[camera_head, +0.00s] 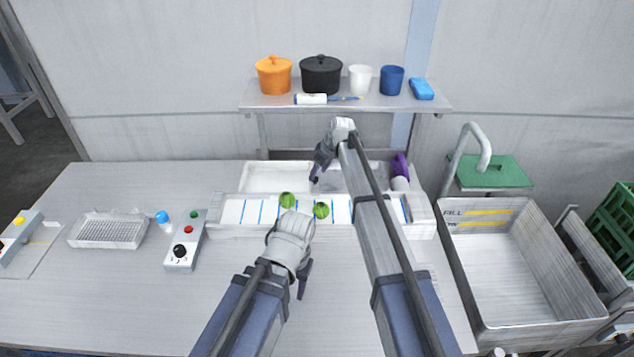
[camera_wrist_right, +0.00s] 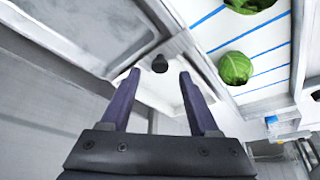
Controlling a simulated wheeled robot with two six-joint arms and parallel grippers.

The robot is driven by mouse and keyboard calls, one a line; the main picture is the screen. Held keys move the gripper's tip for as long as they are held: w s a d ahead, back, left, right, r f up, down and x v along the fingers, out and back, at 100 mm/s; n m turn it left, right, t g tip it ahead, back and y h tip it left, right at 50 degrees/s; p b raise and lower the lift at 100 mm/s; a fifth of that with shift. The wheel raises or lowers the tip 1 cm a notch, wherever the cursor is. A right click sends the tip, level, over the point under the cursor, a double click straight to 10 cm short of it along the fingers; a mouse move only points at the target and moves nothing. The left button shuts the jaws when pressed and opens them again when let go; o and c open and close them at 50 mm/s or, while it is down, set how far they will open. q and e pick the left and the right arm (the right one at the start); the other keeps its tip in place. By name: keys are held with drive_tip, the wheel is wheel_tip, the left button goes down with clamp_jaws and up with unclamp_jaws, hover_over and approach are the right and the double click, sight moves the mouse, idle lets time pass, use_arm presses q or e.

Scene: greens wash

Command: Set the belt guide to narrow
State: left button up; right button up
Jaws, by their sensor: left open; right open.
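The white belt (camera_head: 355,212) with blue cross lines runs across the back of the table and carries two green heads (camera_head: 287,200), (camera_head: 321,210). They also show in the right wrist view (camera_wrist_right: 236,68). My right gripper (camera_head: 316,176) hangs over the belt's far side, open and empty. In the wrist view its fingertips (camera_wrist_right: 159,77) point at a small black knob (camera_wrist_right: 160,63), which sits roughly between them, seemingly on the light rail beside the belt. Contact cannot be told. My left gripper (camera_head: 289,262) is open, before the belt's near edge. The guide's setting is not readable.
A control box (camera_head: 183,243) with a dial and buttons stands left of the belt, beside a wire-like tray (camera_head: 108,230). A shelf (camera_head: 350,101) with pots is above. A sink (camera_head: 510,265) is at right.

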sight(315, 185)
drive_tip(key=b+x, duration=0.1)
drive_tip(key=x, duration=0.1)
drive_tip(key=shift+w+a+f+b, duration=0.1)
drive_tip(key=shift+w+f+b, duration=0.05)
drive_tip(key=shift+f+b, duration=0.2)
use_arm(q)
wheel_tip(315, 185, down, 2)
drive_tip(key=shift+f, duration=0.25)
use_arm(e)
clamp_jaws()
idle(0.8)
